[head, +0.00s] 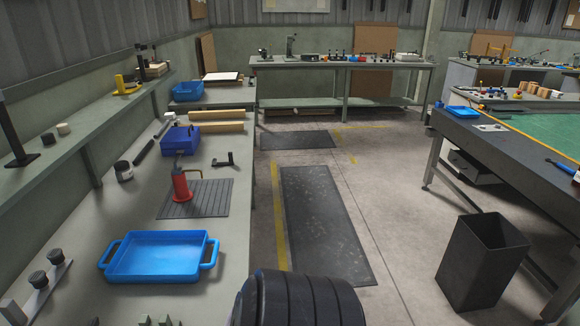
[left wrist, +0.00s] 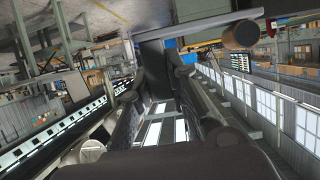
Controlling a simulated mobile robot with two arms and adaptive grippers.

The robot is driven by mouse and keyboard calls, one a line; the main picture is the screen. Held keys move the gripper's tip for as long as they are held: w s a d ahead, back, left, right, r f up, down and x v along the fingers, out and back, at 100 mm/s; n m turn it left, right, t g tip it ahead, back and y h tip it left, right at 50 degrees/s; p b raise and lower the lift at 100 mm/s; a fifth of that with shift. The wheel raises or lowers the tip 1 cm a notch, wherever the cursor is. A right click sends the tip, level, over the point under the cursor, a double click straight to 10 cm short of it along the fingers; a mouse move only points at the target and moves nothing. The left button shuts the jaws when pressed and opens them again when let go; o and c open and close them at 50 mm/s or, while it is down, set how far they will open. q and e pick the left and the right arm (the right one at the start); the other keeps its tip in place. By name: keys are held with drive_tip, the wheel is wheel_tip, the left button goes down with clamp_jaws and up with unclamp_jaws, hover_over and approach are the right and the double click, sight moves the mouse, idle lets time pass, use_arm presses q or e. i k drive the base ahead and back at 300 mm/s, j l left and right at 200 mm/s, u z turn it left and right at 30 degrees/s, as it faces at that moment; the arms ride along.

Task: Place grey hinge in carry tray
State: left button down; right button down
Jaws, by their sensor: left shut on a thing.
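The carry tray (head: 155,258) is blue with a handle at each end. It stands empty on the near left bench in the head view. My left gripper (left wrist: 162,80) shows only in the left wrist view. Its dark fingers are shut on a dark grey part, which looks like the grey hinge (left wrist: 153,62). A grey bar with a brown round end crosses beyond the fingertips. The held part is raised, with the room behind it and no tray in that view. My right gripper is in neither view.
Behind the tray, a red object (head: 181,187) stands on a ribbed mat (head: 215,199), with a black bracket (head: 224,161) and a blue bin (head: 180,140) farther back. A black waste bin (head: 483,262) stands on the floor.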

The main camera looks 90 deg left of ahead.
sight(138, 259)
drive_tip(key=k+u, duration=0.25)
drive_tip(key=u, duration=0.7)
drive_tip(key=k+j+u, duration=0.1)
drive_tip(key=u, duration=0.3)
drive_tip(key=j+u, duration=0.15)
drive_tip(key=u, duration=0.25)
drive_tip(key=k+l+u, duration=0.1)
drive_tip(key=u, duration=0.15)
drive_tip(key=j+u, duration=0.1)
drive_tip(key=j, duration=0.2)
